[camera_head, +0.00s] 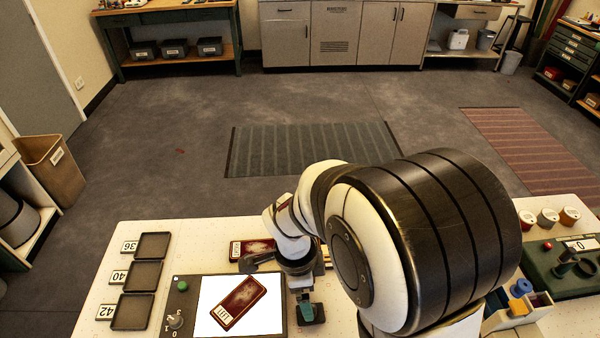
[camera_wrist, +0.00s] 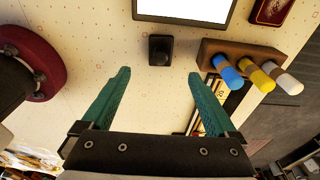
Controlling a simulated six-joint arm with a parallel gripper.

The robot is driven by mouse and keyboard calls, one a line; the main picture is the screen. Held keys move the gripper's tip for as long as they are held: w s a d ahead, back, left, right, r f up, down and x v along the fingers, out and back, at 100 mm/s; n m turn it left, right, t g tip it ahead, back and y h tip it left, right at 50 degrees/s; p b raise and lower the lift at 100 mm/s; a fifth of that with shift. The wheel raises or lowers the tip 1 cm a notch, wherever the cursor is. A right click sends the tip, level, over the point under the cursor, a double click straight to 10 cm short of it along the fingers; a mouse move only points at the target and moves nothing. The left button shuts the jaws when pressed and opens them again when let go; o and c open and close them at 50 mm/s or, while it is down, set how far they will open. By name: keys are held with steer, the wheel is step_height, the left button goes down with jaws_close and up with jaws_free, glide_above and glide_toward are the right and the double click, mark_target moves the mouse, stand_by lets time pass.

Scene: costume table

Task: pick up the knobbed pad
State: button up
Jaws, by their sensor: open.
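The knobbed pad (camera_wrist: 160,50), a small dark block with a round knob, stands on the pale speckled table in the wrist view. It lies just below the framed white panel (camera_wrist: 183,8). My gripper (camera_wrist: 160,75) has its two teal fingers wide apart and nothing between them. The pad is beyond the fingertips, roughly centred between their lines. In the head view my gripper (camera_head: 307,310) points down at the right of the white panel (camera_head: 217,288). There my wrist and fingers cover much of that spot, so I cannot clearly make out the pad.
A wooden rack (camera_wrist: 240,52) with blue, yellow and white pegs stands right of the pad. A round maroon object (camera_wrist: 45,65) is at left. A dark red booklet (camera_head: 240,302) lies on the panel. Several dark trays (camera_head: 140,277) sit at the table's left.

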steer(key=f, duration=0.6)
steer(key=d+f, duration=0.1)
steer(key=f, duration=0.2)
steer(key=shift+d+f, duration=0.1)
steer(key=shift+f, duration=0.25)
steer(key=c, duration=1.4)
